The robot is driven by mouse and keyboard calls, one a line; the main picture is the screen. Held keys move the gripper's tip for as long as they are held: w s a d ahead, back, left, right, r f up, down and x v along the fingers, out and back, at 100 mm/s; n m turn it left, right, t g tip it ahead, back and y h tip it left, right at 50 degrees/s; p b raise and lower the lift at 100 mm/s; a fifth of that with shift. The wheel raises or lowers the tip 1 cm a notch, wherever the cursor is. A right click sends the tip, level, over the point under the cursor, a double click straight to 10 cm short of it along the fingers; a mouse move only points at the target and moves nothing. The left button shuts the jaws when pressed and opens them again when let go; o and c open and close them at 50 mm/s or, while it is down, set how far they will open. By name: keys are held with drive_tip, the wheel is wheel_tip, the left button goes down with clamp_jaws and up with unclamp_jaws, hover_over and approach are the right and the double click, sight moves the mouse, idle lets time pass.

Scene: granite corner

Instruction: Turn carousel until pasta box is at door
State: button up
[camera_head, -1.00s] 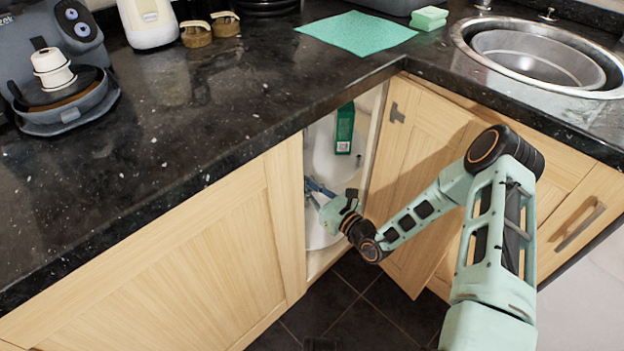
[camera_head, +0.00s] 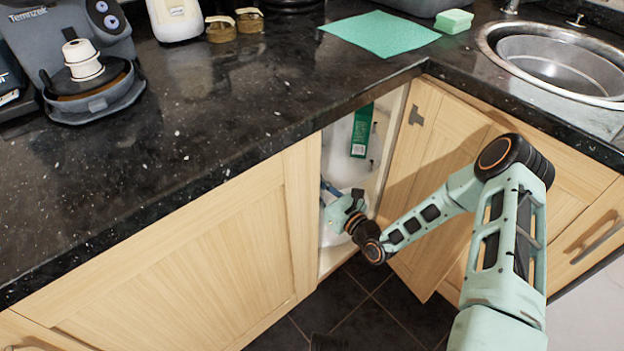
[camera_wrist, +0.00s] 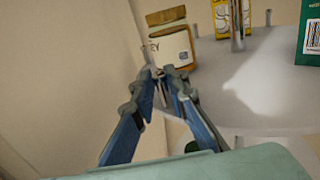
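The carousel (camera_wrist: 265,95) is a pale round shelf inside the open corner cabinet, with a central metal post (camera_wrist: 237,25) and small upright pegs. A tall green box (camera_head: 362,130) stands on it towards the back; a green box with a barcode (camera_wrist: 311,35) is at the right in the wrist view. I cannot tell whether it is the pasta box.
The open cabinet door (camera_head: 432,170) stands right of the opening, close to my arm. A fixed wooden panel (camera_head: 190,260) bounds the left. The dark countertop (camera_head: 230,130) overhangs the opening. In the wrist view, a beige wall (camera_wrist: 60,80) is close on the left.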

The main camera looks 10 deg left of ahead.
drive_tip(key=o, duration=0.3)
drive_tip(key=shift+s+a, duration=0.1)
drive_tip(key=v, duration=1.2)
